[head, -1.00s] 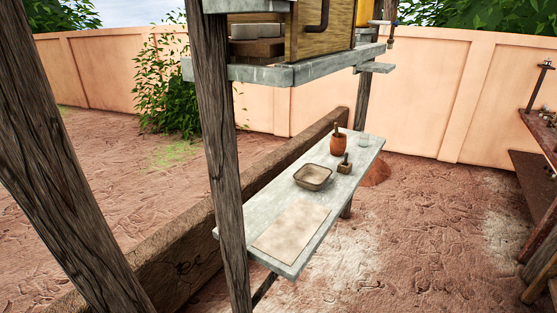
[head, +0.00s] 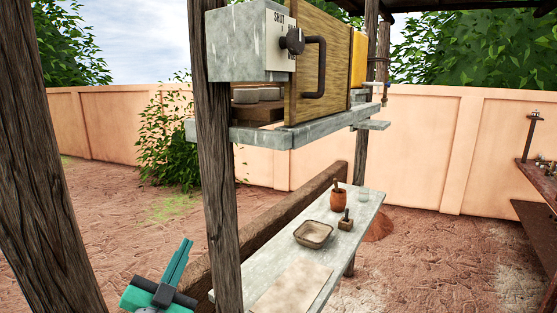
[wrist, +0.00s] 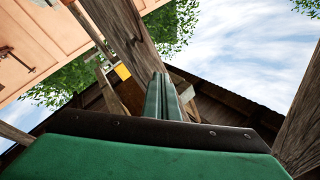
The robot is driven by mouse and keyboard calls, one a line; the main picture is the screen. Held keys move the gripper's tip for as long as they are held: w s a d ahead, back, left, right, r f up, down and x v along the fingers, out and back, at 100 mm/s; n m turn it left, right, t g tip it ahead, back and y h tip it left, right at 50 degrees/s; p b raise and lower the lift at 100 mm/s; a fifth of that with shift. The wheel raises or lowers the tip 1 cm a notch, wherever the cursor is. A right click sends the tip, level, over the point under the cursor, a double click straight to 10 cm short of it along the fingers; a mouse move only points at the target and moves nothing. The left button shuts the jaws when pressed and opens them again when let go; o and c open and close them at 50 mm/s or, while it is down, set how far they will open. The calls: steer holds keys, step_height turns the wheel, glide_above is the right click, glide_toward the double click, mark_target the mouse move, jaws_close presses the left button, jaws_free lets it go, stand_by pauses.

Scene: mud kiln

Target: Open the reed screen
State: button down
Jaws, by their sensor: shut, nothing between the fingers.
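The reed screen (head: 338,62) is a yellow-brown striped panel standing on the upper grey shelf. It carries a dark upright bar handle (head: 322,68). A grey box (head: 236,45) beside it on the left bears a white plate reading "SHUT", other lettering hidden, and a dark knob (head: 292,41). My gripper (head: 184,246) is at the lower left of the head view, below and left of the screen and apart from it. Its teal fingers are together and empty. In the wrist view the closed fingers (wrist: 166,92) point up toward a post and roof.
A wooden post (head: 216,150) stands between my gripper and the shelves. The lower shelf (head: 350,222) holds a tray (head: 313,234), an orange jar (head: 338,200) and a small tool.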

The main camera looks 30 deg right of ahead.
steer(key=s+d+r+m+g+h, duration=0.2)
steer(key=r+m, duration=0.3)
steer(key=r, duration=0.3)
steer(key=s+d+r+m+g+h, duration=0.2)
steer(key=d+r+m+g, duration=0.15)
steer(key=r, duration=0.55)
steer(key=m+g, duration=0.4)
steer(key=m, duration=0.5)
glide_toward(287, 119)
steer(key=shift+n+y, duration=0.25)
steer(key=shift+y, duration=0.15)
steer(key=x, duration=0.6)
steer(key=shift+s+d+r, duration=0.1)
steer(key=shift+d+r, duration=0.15)
steer(key=shift+r, duration=0.05)
